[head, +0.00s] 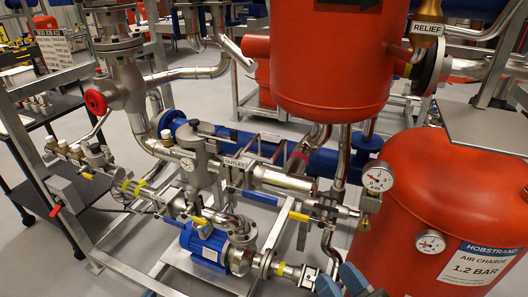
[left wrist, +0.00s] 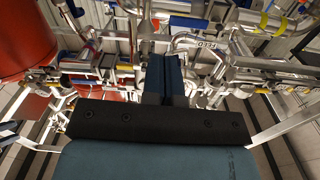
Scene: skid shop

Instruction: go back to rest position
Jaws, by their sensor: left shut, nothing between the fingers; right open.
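My left gripper (left wrist: 166,60) shows in the left wrist view with its two dark blue fingers together and nothing between them. It points toward the pipework, and what lies straight behind the fingers is hidden. My right gripper (head: 341,282) shows at the bottom edge of the head view, right of the middle. Its two blue fingers are apart with nothing seen between them. The rest of the right gripper is cut off by the picture edge.
A large red tank (head: 440,205) stands close on the right, with another red tank (head: 325,60) above the middle. A blue pump motor (head: 204,246) and steel pipes fill the skid frame. A dark cart (head: 88,185) stands at left. Grey floor (head: 30,262) is clear at lower left.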

